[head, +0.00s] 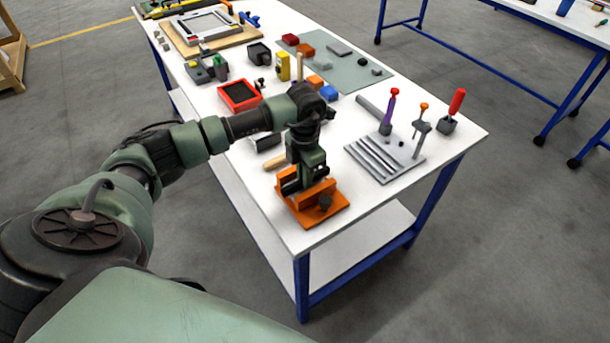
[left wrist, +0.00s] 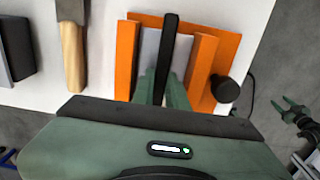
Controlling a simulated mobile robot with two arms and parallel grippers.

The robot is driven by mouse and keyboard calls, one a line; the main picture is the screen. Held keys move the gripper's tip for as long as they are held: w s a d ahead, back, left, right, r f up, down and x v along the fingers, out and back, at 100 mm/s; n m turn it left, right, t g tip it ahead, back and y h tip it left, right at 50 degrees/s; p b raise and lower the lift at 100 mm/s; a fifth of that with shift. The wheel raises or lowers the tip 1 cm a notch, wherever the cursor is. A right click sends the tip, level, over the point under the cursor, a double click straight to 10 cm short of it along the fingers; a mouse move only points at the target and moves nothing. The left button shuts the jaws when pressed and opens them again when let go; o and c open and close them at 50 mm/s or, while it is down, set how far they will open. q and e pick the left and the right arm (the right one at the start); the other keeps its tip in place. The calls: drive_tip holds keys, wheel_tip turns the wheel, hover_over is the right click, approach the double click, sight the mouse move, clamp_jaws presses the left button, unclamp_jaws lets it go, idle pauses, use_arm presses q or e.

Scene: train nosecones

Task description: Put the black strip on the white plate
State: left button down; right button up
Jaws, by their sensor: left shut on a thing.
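My left gripper (head: 306,184) points down over an orange fixture (head: 338,212) near the table's front corner. In the left wrist view, the green fingers of my left gripper (left wrist: 163,88) are shut on the black strip (left wrist: 171,42). The strip stands out lengthwise over the white plate (left wrist: 149,47), which lies between two upright orange bars of the fixture (left wrist: 228,48). Whether strip and plate touch, I cannot tell. The arm hides the strip and plate in the head view. Small green and dark parts at the right edge of the wrist view look like my right gripper (left wrist: 297,112).
A black knob (left wrist: 223,88) sits on the fixture beside the right bar. A wooden-handled tool (left wrist: 73,55) lies left of it. A grey grooved block (head: 384,158) and upright tools stand right. A red tray (head: 238,96) and several small parts are farther back.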

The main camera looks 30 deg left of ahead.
use_arm(q)
drive_tip(key=c, duration=1.4)
unclamp_jaws()
drive_tip(key=shift+r, duration=0.55)
wheel_tip(320, 180, up, 11)
drive_tip(key=b, duration=0.3)
